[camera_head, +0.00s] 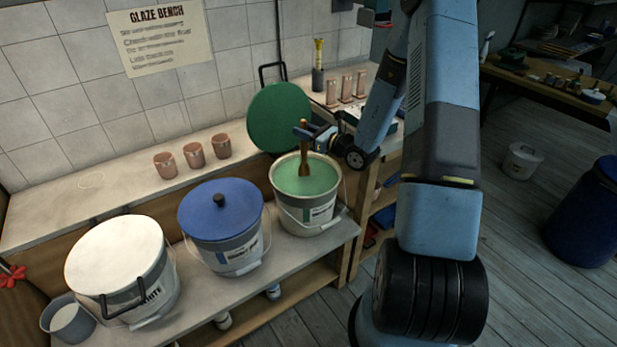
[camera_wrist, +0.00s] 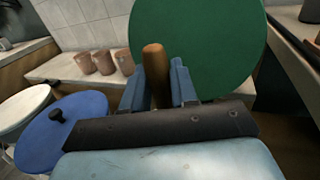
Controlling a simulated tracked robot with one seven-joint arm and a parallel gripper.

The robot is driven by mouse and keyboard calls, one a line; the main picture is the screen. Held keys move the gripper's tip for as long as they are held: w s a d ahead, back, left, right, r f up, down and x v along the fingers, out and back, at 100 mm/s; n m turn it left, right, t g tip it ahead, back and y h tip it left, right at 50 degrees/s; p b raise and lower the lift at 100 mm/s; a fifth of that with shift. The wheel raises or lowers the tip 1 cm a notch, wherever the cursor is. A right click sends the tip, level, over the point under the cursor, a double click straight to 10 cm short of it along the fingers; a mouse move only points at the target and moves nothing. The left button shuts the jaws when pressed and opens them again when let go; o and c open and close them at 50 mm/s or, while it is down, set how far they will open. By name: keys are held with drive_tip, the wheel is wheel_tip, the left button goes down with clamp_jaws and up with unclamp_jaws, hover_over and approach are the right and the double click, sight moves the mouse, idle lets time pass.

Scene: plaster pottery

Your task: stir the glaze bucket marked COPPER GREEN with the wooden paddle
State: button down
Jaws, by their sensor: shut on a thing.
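The open bucket (camera_head: 307,212) at the right end of the bench holds green glaze (camera_head: 318,179); its label is too small to read. The wooden paddle (camera_head: 304,146) stands upright in the bucket, its lower end in the glaze. My gripper (camera_head: 304,133) is shut on the paddle's upper part, above the bucket. In the wrist view the paddle's handle (camera_wrist: 155,75) shows between the two blue fingers. The bucket itself is hidden in that view. A green lid (camera_head: 279,118) leans upright behind the bucket.
A blue-lidded bucket (camera_head: 225,245) and a white-lidded bucket (camera_head: 120,285) stand left of the green one. Several clay cups (camera_head: 193,155) sit on the ledge behind. A small grey pail (camera_head: 70,322) is at front left. Floor at right is mostly open.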

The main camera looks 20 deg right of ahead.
drive_tip(key=shift+r, duration=4.85)
wheel_tip(320, 180, up, 10)
